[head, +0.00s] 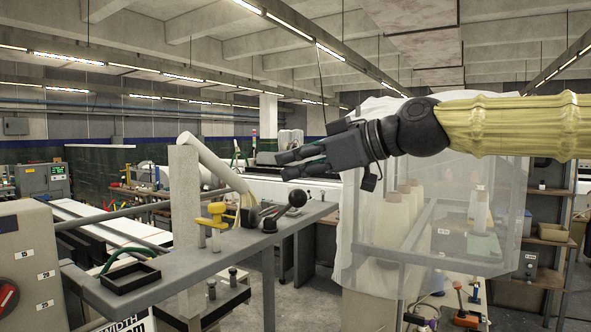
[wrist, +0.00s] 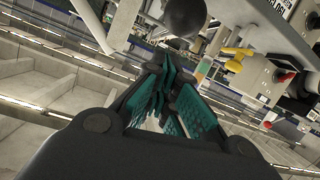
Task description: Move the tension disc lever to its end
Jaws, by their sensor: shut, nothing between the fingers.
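My gripper (head: 281,165) points left in the head view, above the grey bench, with its fingers shut and empty. The wrist view shows its teal-padded fingers (wrist: 172,75) together. A lever with a black ball knob (head: 297,198) stands on the bench, below and slightly right of the fingertips in the head view. In the wrist view a dark round knob (wrist: 185,16) shows beyond the fingertips, apart from them as far as I can see. I cannot tell for certain which part is the tension disc lever. A second dark knob (head: 270,225) sits beside it.
A yellow fitting (head: 216,213) stands on the grey bench (head: 190,262) left of the knobs, near a grey post (head: 185,210). A black tray (head: 130,277) lies at the bench's near left. A translucent cover (head: 350,240) over pale cones stands right, below my arm.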

